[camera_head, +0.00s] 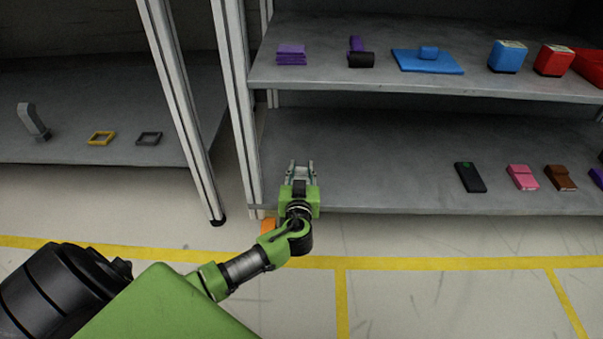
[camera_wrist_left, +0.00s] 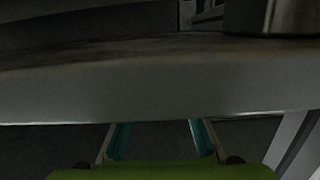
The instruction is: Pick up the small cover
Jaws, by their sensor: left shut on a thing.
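My left gripper (camera_head: 300,168) is at the left front of the lower right shelf, over its front edge. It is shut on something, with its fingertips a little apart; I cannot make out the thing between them. I cannot tell which thing is the small cover. My right gripper is not in view.
The lower right shelf (camera_head: 380,165) holds a black device (camera_head: 470,177), a pink item (camera_head: 522,177) and a brown item (camera_head: 560,177). The upper shelf (camera_head: 330,75) holds purple, blue and red items. A rack post (camera_head: 238,100) stands left of my gripper.

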